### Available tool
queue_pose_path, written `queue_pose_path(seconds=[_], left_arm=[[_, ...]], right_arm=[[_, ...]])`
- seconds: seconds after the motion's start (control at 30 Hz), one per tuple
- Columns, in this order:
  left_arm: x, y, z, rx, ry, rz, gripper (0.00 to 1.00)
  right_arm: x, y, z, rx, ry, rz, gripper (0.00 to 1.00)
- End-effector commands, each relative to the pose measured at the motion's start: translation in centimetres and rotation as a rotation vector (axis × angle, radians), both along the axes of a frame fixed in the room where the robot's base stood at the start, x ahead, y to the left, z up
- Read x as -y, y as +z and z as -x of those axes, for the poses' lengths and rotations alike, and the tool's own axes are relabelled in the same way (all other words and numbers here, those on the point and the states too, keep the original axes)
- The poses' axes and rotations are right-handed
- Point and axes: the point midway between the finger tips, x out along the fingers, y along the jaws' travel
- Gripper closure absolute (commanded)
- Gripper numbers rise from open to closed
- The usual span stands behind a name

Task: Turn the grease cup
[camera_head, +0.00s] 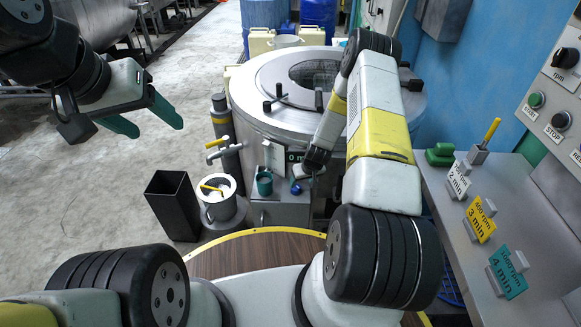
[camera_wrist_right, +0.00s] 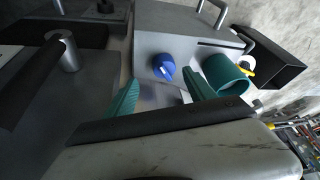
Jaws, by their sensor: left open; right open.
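A blue round knob (camera_head: 296,187) with a white mark sits on the grey metal box (camera_head: 283,214) at the front of the drum; I cannot tell for sure whether it is the grease cup. The knob also shows in the right wrist view (camera_wrist_right: 163,67). My right gripper (camera_wrist_right: 164,98) is open, with the knob ahead of the gap between its teal fingers and apart from them. In the head view its fingers are hidden. A teal cup (camera_wrist_right: 228,75) stands beside the right finger. My left gripper (camera_head: 146,117) is open and empty over the floor at upper left.
The steel drum (camera_head: 248,97) stands behind the box. A grey control shelf (camera_head: 446,215) with coloured time tags is at right.

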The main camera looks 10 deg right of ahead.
Motion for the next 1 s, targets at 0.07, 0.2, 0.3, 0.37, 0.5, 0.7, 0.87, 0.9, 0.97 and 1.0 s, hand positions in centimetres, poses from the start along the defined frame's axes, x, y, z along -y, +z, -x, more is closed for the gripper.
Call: queue_pose_path(seconds=[0.07,0.2,0.3,0.37,0.5,0.7,0.87,0.9,0.97,1.0], left_arm=[[0.0,0.0,0.0,0.0,0.0,0.0,0.37],[0.0,0.0,0.0,0.0,0.0,0.0,0.37],[0.0,0.0,0.0,0.0,0.0,0.0,0.37],[0.0,0.0,0.0,0.0,0.0,0.0,0.37],[0.0,0.0,0.0,0.0,0.0,0.0,0.37],[0.0,0.0,0.0,0.0,0.0,0.0,0.37],[0.0,0.0,0.0,0.0,0.0,0.0,0.37],[0.0,0.0,0.0,0.001,0.0,0.0,0.37],[0.0,0.0,0.0,0.0,0.0,0.0,0.37],[0.0,0.0,0.0,0.0,0.0,0.0,0.37]], right_arm=[[-0.1,-1.2,-0.4,-0.002,0.0,-0.001,0.37],[-0.4,-3.4,-1.2,-0.003,-0.001,-0.001,0.37],[-0.5,-4.7,-1.8,-0.002,0.0,-0.001,0.37],[-0.6,-5.3,-2.0,-0.002,0.0,-0.001,0.37],[-0.7,-6.1,-2.4,-0.001,-0.001,0.0,0.37],[-0.7,-6.3,-2.5,-0.001,-0.001,0.0,0.37],[-0.7,-6.2,-2.5,-0.001,-0.001,0.0,0.52],[-0.7,-6.2,-2.5,-0.001,-0.001,0.0,0.6],[-0.6,-6.2,-2.5,-0.001,-0.001,0.001,0.72],[-0.5,-6.2,-2.5,-0.001,-0.002,0.002,0.8]])
